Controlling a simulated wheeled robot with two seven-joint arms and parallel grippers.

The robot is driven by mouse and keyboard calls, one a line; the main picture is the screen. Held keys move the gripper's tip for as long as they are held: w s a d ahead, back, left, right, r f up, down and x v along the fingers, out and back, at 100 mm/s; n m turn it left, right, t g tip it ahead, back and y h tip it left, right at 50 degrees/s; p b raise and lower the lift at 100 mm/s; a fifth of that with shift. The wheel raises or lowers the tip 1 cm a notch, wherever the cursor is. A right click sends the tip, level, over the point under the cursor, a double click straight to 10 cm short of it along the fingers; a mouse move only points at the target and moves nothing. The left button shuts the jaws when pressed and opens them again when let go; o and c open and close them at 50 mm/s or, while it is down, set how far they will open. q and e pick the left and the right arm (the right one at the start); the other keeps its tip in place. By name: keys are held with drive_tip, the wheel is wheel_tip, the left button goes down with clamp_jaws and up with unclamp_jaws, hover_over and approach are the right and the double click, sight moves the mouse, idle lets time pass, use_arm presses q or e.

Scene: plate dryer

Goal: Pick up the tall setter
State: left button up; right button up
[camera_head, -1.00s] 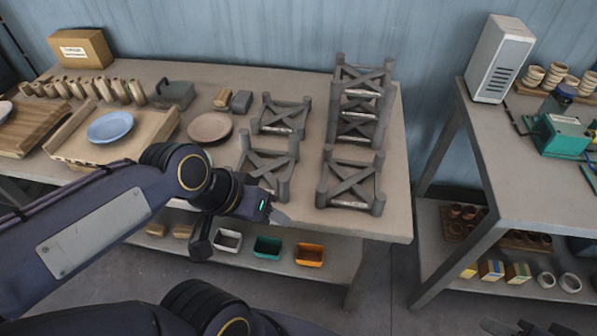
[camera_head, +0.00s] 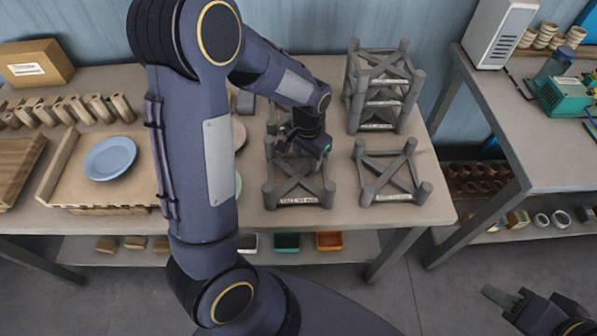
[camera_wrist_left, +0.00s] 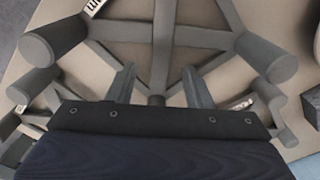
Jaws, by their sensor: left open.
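A grey setter (camera_head: 301,186) with posts and crossed bars stands at the front left of its group; its front label appears to read "TALL". My left gripper (camera_head: 303,153) is over its crossed bars, pointing down. In the left wrist view the open fingers (camera_wrist_left: 159,88) stand apart on either side of this setter's centre, with its bars (camera_wrist_left: 165,35) and posts beneath them. Contact cannot be told. Another setter (camera_head: 390,176) stands to the right, and several are stacked (camera_head: 382,88) behind it. My right gripper (camera_head: 512,300) is at the lower right, away from the table; its opening is unclear.
A setter behind the front left one is mostly hidden by my left arm. A blue plate (camera_head: 110,158) lies on a wooden board (camera_head: 62,182) at left. A second table (camera_head: 500,125) stands at right, with a gap between the tables. Small bins (camera_head: 329,241) sit on the lower shelf.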

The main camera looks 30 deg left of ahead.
sight(306, 169)
use_arm(q)
wheel_tip(306, 169, down, 5)
drive_tip(key=shift+a+r+p, duration=0.1)
drive_tip(key=shift+r+p, duration=0.05)
drive_tip(key=shift+p, duration=0.15)
clamp_jaws()
idle(0.3)
